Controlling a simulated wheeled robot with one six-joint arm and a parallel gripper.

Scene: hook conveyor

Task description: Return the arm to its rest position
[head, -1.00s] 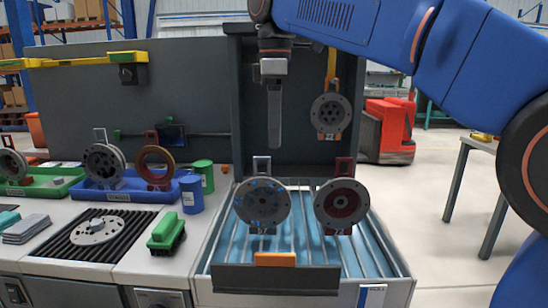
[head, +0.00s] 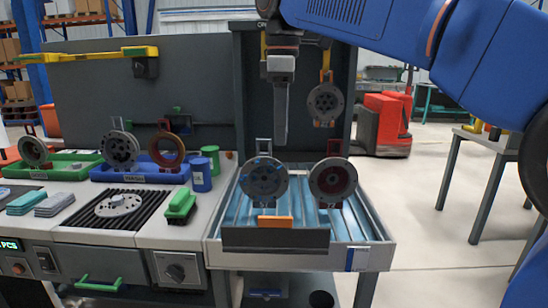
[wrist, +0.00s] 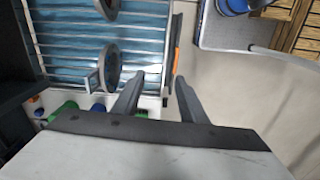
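My blue arm (head: 400,30) reaches in from the upper right of the head view. My gripper (head: 281,135) points down above the back of the blue slatted tray (head: 375,228), seen side-on. In the wrist view my gripper (wrist: 158,95) shows two fingers set apart with nothing held between them. A grey disc (head: 263,180) and a dark disc with a reddish centre (head: 333,181) stand upright in the tray, below the gripper. Another grey disc (head: 325,103) hangs from a yellow hook to the right of the gripper.
A dark panel (head: 190,100) stands behind the bench. Green (head: 60,160) and blue (head: 125,175) bins with discs, a blue canister (head: 201,174), a green brush (head: 181,205) and a ribbed mat (head: 90,213) fill the left. Open floor (head: 430,245) and a grey table (head: 475,150) are at right.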

